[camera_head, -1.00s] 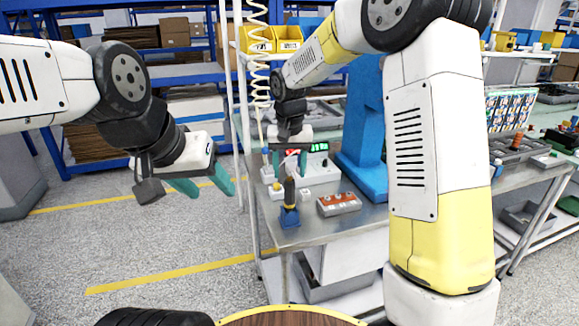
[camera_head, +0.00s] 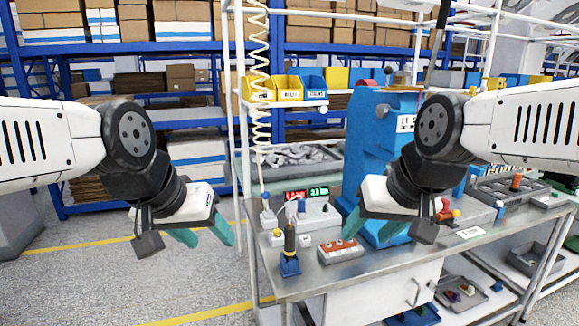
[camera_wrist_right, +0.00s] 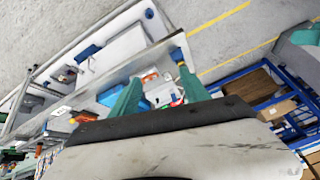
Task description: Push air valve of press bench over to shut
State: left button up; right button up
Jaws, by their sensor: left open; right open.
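The press bench (camera_head: 420,262) is a grey metal table carrying a blue press (camera_head: 372,135). I cannot pick out its air valve for certain. A small grey fitting with a blue top (camera_head: 268,216) stands at the bench's left, near a white coiled hose (camera_head: 262,110). A red and yellow part (camera_head: 446,212) is partly hidden behind my right wrist. My right gripper (camera_head: 374,226) is open, with nothing between its fingers, in front of the press; its fingers also show in the right wrist view (camera_wrist_right: 160,82). My left gripper (camera_head: 204,235) is open and empty, left of the bench.

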aim_at(265, 194)
jog(key=i+j+z, duration=0.1)
jog(key=i+j, duration=0.25)
jog(key=j, duration=0.15)
jog(key=i+j, duration=0.35)
jog(key=j, duration=0.15)
jog(key=l+z, duration=0.05)
